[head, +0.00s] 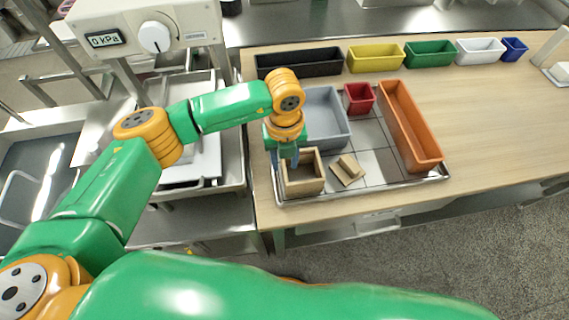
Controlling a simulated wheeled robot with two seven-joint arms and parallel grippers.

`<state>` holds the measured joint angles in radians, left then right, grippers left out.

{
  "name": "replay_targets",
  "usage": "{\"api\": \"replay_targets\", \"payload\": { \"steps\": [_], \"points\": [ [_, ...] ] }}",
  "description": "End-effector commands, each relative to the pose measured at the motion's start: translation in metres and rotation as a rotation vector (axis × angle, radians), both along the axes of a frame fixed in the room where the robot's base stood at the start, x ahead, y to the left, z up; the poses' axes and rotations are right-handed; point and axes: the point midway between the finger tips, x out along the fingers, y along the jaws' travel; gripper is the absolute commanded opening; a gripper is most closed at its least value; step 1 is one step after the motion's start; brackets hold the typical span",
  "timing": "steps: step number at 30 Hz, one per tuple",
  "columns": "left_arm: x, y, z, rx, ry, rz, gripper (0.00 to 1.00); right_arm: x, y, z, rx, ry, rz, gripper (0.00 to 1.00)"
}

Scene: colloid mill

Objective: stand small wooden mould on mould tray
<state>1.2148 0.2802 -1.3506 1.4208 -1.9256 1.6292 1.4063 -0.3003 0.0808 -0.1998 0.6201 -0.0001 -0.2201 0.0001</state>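The mould tray (382,181) is a shallow metal tray with a raised rim on the wooden counter. An open-topped square wooden mould (306,186) is upright at its front left corner; whether it rests fully on the tray is hard to tell. A smaller wooden piece (347,169) lies askew on the tray to its right. My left gripper (289,161) points down at the far left wall of the square mould, its fingers close to or on that wall. Its fingertips are partly hidden, so its grip is unclear. My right gripper is not in view.
The tray also holds a grey bin (327,112), a small red bin (358,98) and a long orange bin (409,124). Black (299,62), yellow (375,57), green (430,53), white (481,50) and blue (514,48) bins line the back. The counter (483,115) on the right is clear.

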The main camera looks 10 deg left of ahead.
Motion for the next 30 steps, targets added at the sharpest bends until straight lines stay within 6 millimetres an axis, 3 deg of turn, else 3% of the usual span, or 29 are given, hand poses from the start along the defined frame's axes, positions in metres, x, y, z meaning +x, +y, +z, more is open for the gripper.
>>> {"api": "replay_targets", "payload": {
  "steps": [6,12,30],
  "points": [
    [0.001,0.000,0.058,-0.002,-0.008,0.000,0.39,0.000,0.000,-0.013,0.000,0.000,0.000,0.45],
    [0.000,0.000,0.092,0.000,-0.004,0.000,0.39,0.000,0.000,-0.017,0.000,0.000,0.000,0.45],
    [0.000,0.000,0.098,0.000,-0.001,-0.001,0.39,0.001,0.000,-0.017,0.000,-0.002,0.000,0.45]
  ]
}}
